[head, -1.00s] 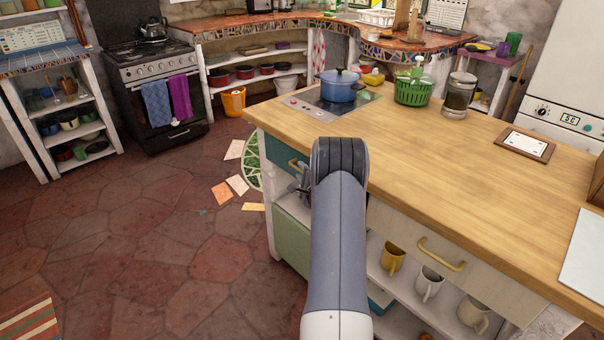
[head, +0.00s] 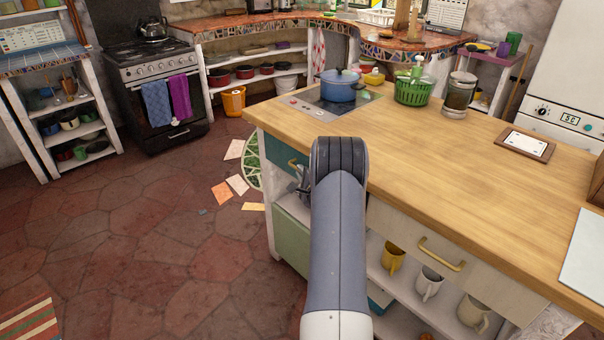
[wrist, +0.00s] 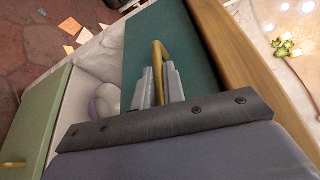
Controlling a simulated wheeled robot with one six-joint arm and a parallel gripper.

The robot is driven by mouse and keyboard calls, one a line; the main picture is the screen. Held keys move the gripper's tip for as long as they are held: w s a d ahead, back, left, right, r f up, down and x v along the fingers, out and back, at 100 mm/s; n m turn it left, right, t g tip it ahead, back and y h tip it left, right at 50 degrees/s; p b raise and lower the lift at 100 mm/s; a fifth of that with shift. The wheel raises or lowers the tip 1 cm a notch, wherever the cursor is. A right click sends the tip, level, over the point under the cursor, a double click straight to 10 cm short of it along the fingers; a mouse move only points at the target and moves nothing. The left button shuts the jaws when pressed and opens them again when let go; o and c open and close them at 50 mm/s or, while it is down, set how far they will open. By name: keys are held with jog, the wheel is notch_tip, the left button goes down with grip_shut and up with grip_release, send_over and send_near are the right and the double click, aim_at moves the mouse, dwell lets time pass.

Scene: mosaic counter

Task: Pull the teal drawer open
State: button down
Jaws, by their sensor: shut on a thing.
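The teal drawer (head: 279,157) is under the near left part of the wooden counter, mostly hidden by my arm in the head view. In the wrist view its teal front (wrist: 143,42) fills the upper middle, beside the wooden counter edge. Its brass bar handle (wrist: 157,57) runs between my fingers. My gripper (wrist: 160,84) is shut on this handle, one finger on each side. In the head view only a small part of my gripper (head: 303,182) shows left of my arm. The drawer front looks close to flush with the counter; I cannot see any clear gap.
A pale drawer (head: 470,265) with a brass handle is to the right, above a shelf of mugs (head: 429,284). A green panel (head: 291,235) is below the teal drawer. A blue pot (head: 340,88) stands on the cooktop. Floor to the left is open, with scattered papers (head: 237,185).

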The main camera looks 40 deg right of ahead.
jog(key=s+a+b, duration=0.2)
jog(key=a+b, duration=0.8)
jog(key=a, duration=1.5)
jog(key=c, duration=1.5)
grip_release()
jog(key=shift+s, duration=0.1)
jog(key=v, duration=1)
jog(key=shift+s+a+b, duration=0.15)
jog(key=shift+s+b, duration=0.15)
jog(key=shift+b, duration=0.05)
